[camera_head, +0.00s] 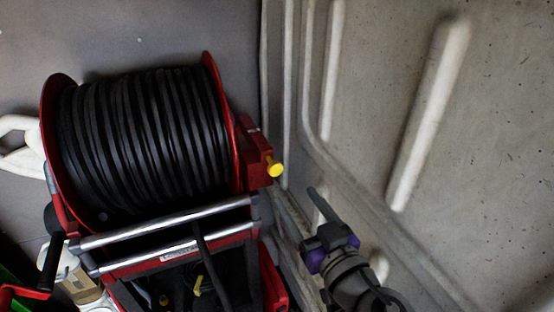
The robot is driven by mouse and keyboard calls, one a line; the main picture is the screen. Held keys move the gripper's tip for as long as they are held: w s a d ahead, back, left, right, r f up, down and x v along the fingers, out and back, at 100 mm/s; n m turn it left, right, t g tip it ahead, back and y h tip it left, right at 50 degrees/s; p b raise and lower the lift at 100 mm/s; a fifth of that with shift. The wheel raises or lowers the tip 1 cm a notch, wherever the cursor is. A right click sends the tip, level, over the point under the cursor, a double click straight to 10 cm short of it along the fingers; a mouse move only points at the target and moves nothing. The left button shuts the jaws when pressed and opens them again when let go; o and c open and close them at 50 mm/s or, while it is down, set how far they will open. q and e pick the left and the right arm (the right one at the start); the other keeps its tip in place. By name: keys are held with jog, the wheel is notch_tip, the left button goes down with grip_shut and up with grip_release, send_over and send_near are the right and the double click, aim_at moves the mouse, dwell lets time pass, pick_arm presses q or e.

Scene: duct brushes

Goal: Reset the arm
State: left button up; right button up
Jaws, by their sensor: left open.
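My left gripper (316,222), dark with purple parts, is at the lower right of the head view. Its wrist comes up from the bottom edge. It is open, with a dark finger pointing up and left, and I see nothing between the fingers. It appears to the right of a red hose reel (140,140) wound with black hose, in front of the pale wall panel. How far it is from the wall I cannot tell. My right gripper is not in view.
The reel has silver bars (165,225), a yellow knob (275,169) and a black crank handle (50,262). A pale ribbed wall panel (470,150) fills the right side. A container (75,275) and other clutter lie at the lower left.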

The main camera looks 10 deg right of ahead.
pick_arm(q)
jog(key=w+a+f+m+g+y, duration=0.1)
jog(key=a+f+g, duration=0.3)
jog(key=a+f, duration=0.45)
jog(key=w+a+f+g+y, duration=0.1)
jog(key=a+f+g, duration=0.2)
jog(key=a+f, duration=0.55)
jog(key=s+a+f+m+g+h, duration=0.1)
jog(key=s+a+f+g+h, duration=0.4)
jog(key=s+a+f, duration=0.6)
jog(key=shift+s+a+f, duration=0.2)
jog(key=shift+s+a, duration=0.2)
jog(key=shift+a, duration=0.65)
jog(key=shift+c, duration=0.2)
jog(key=shift+c, duration=1.2)
jog(key=shift+s, duration=0.1)
jog(key=shift+c, duration=0.2)
